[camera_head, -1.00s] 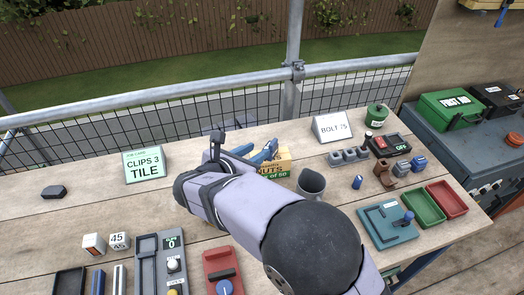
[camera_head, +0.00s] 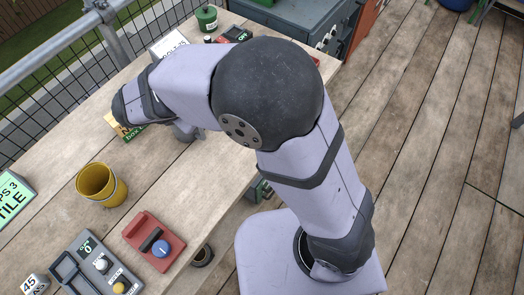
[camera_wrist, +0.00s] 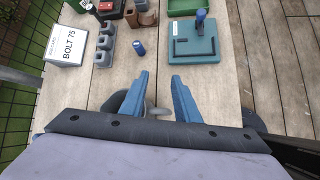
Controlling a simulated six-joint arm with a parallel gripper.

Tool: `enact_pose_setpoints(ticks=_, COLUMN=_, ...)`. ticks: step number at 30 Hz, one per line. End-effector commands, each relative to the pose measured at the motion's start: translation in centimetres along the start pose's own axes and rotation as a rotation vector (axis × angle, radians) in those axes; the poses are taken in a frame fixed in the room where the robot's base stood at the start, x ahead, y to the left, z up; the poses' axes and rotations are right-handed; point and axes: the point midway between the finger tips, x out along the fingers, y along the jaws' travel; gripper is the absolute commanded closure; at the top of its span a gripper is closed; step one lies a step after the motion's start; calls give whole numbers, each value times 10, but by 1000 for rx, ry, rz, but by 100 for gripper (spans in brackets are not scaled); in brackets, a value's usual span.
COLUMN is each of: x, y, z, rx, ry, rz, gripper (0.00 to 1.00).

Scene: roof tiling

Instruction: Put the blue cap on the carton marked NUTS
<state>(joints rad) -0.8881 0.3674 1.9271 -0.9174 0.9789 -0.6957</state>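A small upright blue cylinder (camera_wrist: 139,47), possibly the blue cap, stands on the planks in the wrist view, just beyond my fingertips. My gripper (camera_wrist: 160,76) is open, its two blue fingers apart with nothing between the tips. The yellow carton (camera_head: 128,132) is mostly hidden behind my arm in the head view. My fingers are hidden behind my arm in the head view.
A grey cup (camera_wrist: 112,103) is partly behind my left finger. Grey blocks (camera_wrist: 104,43) and a teal plate with a blue knob (camera_wrist: 193,42) flank the cylinder. A yellow cup (camera_head: 101,186) and a red switch box (camera_head: 150,240) stand nearer the bench's front. Bare planks lie between them.

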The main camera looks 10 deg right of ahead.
Motion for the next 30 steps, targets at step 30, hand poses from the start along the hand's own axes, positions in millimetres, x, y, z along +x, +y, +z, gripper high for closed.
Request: enact_pose_setpoints(ticks=30, x=25, y=-273, z=53, rx=2058, ry=63, rz=-881, gripper=71)
